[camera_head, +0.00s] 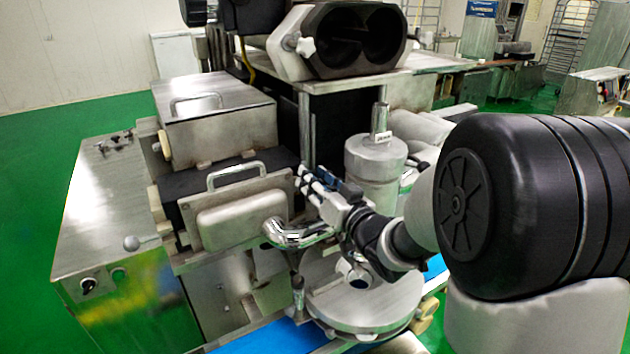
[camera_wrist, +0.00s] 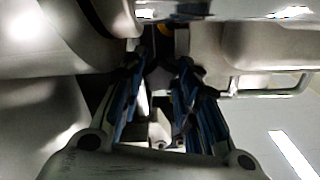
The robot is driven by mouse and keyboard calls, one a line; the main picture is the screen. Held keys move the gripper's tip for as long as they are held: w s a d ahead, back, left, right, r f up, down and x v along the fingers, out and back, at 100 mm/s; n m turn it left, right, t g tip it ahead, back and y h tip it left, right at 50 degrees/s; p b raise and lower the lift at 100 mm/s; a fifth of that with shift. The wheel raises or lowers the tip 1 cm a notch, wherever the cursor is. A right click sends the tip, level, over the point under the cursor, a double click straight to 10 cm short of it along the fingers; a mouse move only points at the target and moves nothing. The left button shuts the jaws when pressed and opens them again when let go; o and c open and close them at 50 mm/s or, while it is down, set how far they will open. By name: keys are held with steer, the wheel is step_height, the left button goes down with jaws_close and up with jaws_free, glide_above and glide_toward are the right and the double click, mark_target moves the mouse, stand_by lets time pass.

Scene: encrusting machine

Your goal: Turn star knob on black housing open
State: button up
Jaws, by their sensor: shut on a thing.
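My gripper (camera_head: 308,178) reaches in from the right to the right end of the black housing (camera_head: 180,205), beside the steel tray with a handle. In the wrist view its two blue-lined fingers (camera_wrist: 161,68) close on a small dark piece (camera_wrist: 160,76), which looks like the star knob on that housing. The fingers and shadow hide most of it, so its lobes and turn angle cannot be read. A pale star knob (camera_head: 305,47) also shows on the side of the upper dark twin-barrel housing (camera_head: 362,42), well above my gripper and apart from it.
A steel cylinder (camera_head: 376,160) stands just right of my gripper. A shiny curved pipe (camera_head: 290,236) and a round steel disc (camera_head: 362,305) are below it. The handled tray front (camera_head: 235,215) is close on its left. Open green floor lies far left.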

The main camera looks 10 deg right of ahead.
steer(key=shift+r, duration=0.1)
steer(key=o, duration=1.1)
steer(key=shift+c, duration=0.2)
steer(key=v, duration=0.7)
steer(key=shift+s, duration=0.25)
steer(key=shift+d, duration=0.1)
